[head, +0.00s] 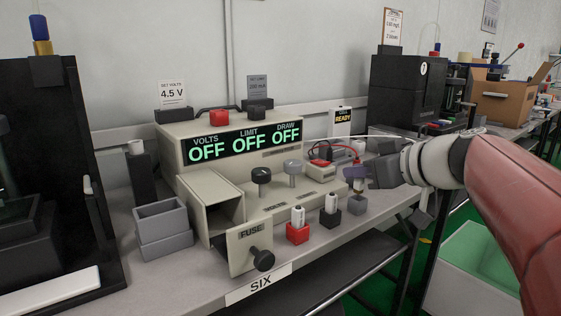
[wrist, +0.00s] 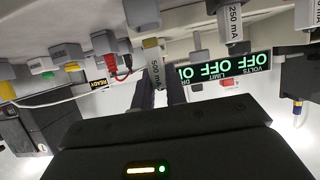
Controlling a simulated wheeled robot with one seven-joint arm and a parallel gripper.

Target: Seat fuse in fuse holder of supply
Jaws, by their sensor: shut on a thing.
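My gripper (head: 357,173) is at the right of the bench, shut on a fuse marked 500 mA. The fuse (wrist: 155,72) shows its label and brass end in the wrist view. In the head view its brass end (head: 358,187) is just above or in a grey block (head: 357,205); I cannot tell which. The supply (head: 195,150) is a cream box whose displays read OFF. Its front drawer (head: 250,247), marked FUSE with a black knob, stands pulled out. The inside of the fuse holder is hidden.
Grey bins (head: 163,228) stand left of the drawer. Red and black leads (head: 325,150) lie behind my gripper. The bench's front edge is close.

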